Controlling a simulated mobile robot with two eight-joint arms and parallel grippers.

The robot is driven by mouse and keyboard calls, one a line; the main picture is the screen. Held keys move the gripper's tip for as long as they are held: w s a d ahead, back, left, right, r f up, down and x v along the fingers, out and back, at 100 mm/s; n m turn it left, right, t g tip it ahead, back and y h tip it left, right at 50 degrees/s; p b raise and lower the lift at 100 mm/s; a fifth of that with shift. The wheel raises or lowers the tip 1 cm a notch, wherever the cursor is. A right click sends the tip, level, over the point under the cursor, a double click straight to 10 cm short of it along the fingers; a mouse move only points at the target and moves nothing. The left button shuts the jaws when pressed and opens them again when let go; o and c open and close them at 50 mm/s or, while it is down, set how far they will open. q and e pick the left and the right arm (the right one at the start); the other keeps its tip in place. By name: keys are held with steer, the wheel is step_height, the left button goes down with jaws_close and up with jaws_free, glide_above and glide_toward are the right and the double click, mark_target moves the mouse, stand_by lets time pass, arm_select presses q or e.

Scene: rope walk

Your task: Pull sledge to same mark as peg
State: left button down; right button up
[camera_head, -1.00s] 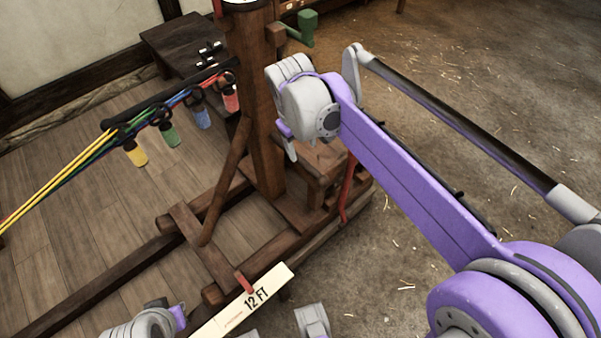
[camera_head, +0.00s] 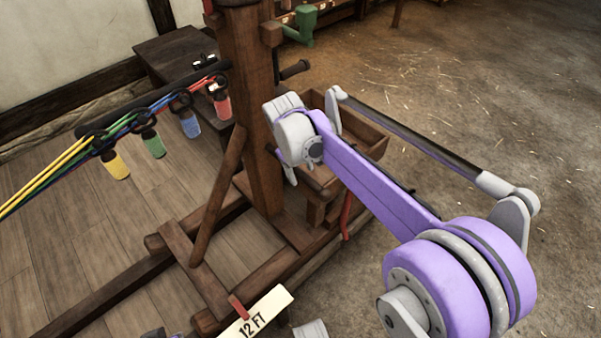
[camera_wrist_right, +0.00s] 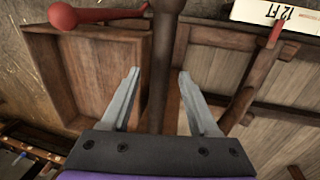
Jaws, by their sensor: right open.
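The sledge, a dark wooden frame with an upright post (camera_head: 250,110), stands on wooden rails. A red peg (camera_head: 238,307) sits at the board marked 12 FT (camera_head: 258,316); both also show at the top right of the right wrist view, the peg (camera_wrist_right: 276,34) beside the board (camera_wrist_right: 268,12). My right gripper (camera_wrist_right: 159,74) is open; a brown round-ended bar (camera_wrist_right: 165,50) shows between its fingers, and contact cannot be told. In the head view its wrist is beside the post, with the fingers mostly hidden. My left gripper is not in view.
A wooden tray (camera_head: 360,132) is right of the post. A red lever (camera_head: 346,214) hangs below it and shows with a ball end in the wrist view (camera_wrist_right: 62,15). The dirt floor (camera_head: 480,90) at right is open.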

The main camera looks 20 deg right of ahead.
steer(key=shift+d+f, duration=0.1)
steer(key=shift+f, duration=0.15)
jaws_close()
stand_by(1.4)
